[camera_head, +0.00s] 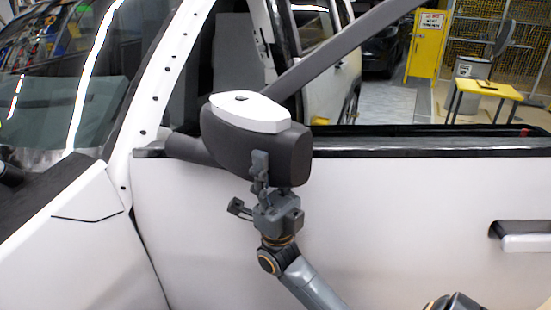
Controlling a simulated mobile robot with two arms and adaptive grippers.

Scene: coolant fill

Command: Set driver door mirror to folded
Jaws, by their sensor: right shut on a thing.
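The driver door mirror (228,142) has a dark housing with a white cap (248,112). It sits at the front top corner of the white door (400,215), and its dark stalk (190,149) runs left to the door. The housing points right and toward me, its underside over the door panel. My right gripper (270,178) is below the housing, shut on its lower edge. One finger lies against the dark outer face; the other finger is mostly hidden. My left gripper is not in view.
The door handle (525,241) is at the right edge. The windshield and its pillar (150,100) rise on the left. A yellow cabinet (427,45) and a small yellow table (488,89) stand far back. The space in front of the door is free except for my arm.

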